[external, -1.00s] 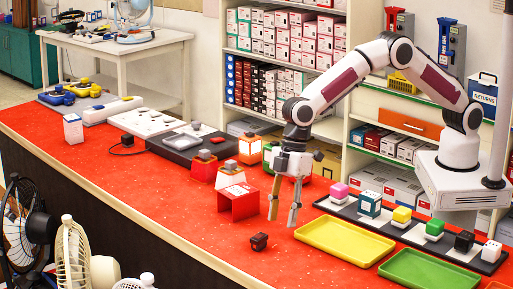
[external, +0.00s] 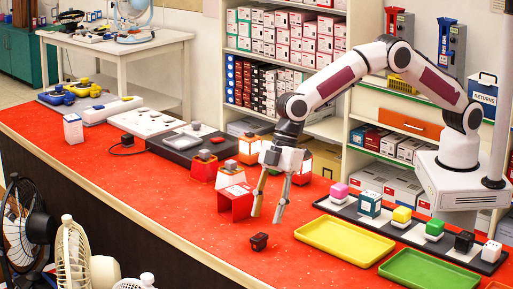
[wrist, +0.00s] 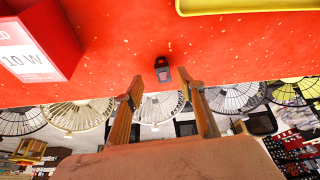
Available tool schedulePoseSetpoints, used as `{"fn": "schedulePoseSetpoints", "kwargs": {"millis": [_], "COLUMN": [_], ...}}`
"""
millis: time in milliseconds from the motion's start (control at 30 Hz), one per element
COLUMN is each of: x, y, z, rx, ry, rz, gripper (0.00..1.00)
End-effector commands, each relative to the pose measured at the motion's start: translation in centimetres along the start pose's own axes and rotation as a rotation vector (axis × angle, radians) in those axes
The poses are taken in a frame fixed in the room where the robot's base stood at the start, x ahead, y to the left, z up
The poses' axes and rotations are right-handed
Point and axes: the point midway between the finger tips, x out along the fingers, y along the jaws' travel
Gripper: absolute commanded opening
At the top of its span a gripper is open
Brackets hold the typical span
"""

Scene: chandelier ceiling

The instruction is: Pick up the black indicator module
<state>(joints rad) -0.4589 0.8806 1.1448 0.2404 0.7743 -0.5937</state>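A small dark module (external: 259,241), near black with a reddish tint, sits alone on the red counter near its front edge. In the wrist view the module (wrist: 162,72) is black with a greyish-red face and shows beyond the fingertips, roughly midway between them. My gripper (external: 266,217) is open and empty, its fingers pointing down, above and behind the module in the external view. The fingers also show apart in the wrist view (wrist: 161,92). Another black block (external: 464,241) stands on the strip at the right.
A red stand (external: 237,204) is close to the left of my gripper. A yellow tray (external: 345,241) and a green tray (external: 430,270) lie to the right. A dark strip (external: 405,234) behind them bears several coloured blocks. The counter left of the module is clear.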

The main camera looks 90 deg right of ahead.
Motion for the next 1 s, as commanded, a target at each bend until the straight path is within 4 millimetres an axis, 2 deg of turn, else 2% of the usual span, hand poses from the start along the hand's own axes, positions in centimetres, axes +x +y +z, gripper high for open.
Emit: {"fn": "schedulePoseSetpoints", "kwargs": {"millis": [200, 667, 1000], "x": [1.5, 1.8, 4.5], "y": [0.0, -0.1, -0.4], "z": [0.0, -0.1, -0.4], "rx": [0.000, 0.000, -0.001], "ry": [-0.001, 0.000, 0.000], "rz": [0.000, 0.000, 0.000], "gripper": [0.39, 0.39, 0.39]}}
